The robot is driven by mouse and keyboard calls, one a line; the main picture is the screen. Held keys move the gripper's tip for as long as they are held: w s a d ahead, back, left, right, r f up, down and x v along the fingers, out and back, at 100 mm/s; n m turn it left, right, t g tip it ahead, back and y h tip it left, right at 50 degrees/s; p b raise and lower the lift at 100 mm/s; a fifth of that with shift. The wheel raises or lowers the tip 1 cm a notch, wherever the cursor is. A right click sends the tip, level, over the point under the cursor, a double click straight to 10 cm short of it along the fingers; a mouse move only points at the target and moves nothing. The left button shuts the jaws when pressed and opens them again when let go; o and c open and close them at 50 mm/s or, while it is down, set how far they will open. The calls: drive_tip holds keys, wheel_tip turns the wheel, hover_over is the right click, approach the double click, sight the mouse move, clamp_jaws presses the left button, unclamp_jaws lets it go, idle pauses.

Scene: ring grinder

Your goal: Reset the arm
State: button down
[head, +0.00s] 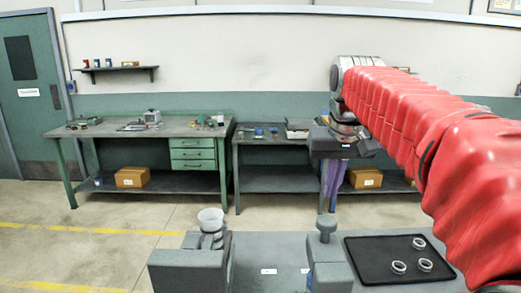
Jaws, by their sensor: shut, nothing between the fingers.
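My arm, in a red cover, reaches in from the right side of the head view. My gripper (331,203) hangs from its dark wrist and points down, in front of the benches. Its purple fingers are shut, with nothing seen between them. The fingertips are small in the picture, a little above the knobbed grey post in front.
A black tray (366,263) at the front right holds several metal rings (424,265). A white cup-shaped part (210,218) and a knobbed post (326,227) rise from the grey deck. A green bench (100,131) and a smaller table (270,178) stand behind; floor lies between.

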drive_tip(key=shift+r, duration=0.35)
drive_tip(key=shift+s+f, duration=0.1)
drive_tip(key=shift+s, duration=0.4)
drive_tip(key=s+f+t, duration=0.2)
drive_tip(key=s+f, duration=1.7)
drive_tip(key=s, duration=0.4)
idle(1.0)
